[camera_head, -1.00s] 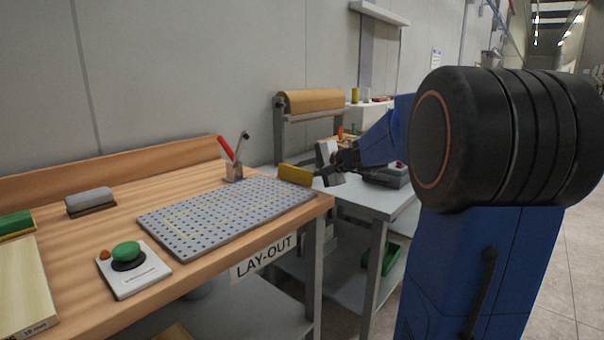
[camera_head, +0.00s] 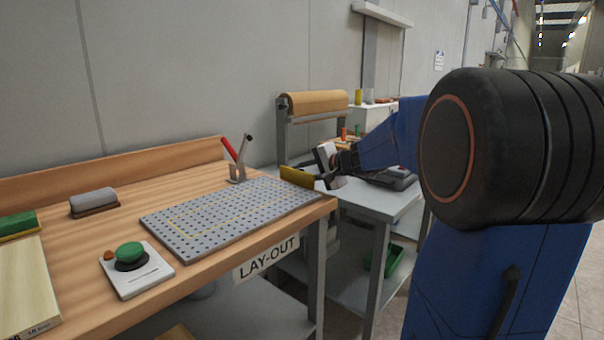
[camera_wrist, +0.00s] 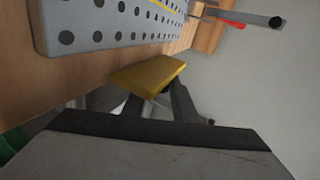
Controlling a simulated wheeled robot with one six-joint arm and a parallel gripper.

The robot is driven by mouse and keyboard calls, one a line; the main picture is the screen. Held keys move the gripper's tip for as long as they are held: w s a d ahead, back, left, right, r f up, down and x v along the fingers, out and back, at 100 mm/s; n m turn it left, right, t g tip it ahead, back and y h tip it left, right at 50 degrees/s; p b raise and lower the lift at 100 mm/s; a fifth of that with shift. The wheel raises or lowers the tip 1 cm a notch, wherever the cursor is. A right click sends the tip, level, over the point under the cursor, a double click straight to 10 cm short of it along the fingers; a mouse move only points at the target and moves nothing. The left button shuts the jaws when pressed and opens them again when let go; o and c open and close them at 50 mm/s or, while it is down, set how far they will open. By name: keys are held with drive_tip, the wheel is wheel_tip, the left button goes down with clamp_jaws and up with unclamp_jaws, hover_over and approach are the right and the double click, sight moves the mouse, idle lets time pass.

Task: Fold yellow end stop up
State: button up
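The yellow end stop (camera_head: 299,177) is a flat yellow plate at the right end of the grey perforated plate (camera_head: 225,216) on the wooden bench. It stands raised at a slant in the head view; its exact angle is hard to tell. In the wrist view the yellow end stop (camera_wrist: 148,75) is near the middle, beside the perforated plate (camera_wrist: 110,30). My gripper (camera_head: 325,181) is just right of the stop, close to its outer side. In the wrist view dark parts of it (camera_wrist: 160,106) show under the stop; contact and finger opening are unclear.
A stand with red- and black-handled tools (camera_head: 237,172) is behind the plate. A green button box (camera_head: 133,267) and a grey roller block (camera_head: 93,202) lie to the left. A grey table (camera_head: 375,205) stands beyond the bench's right edge.

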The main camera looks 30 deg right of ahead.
drive_tip(key=v, duration=1.7)
drive_tip(key=shift+s, duration=0.2)
drive_tip(key=shift+s, duration=0.1)
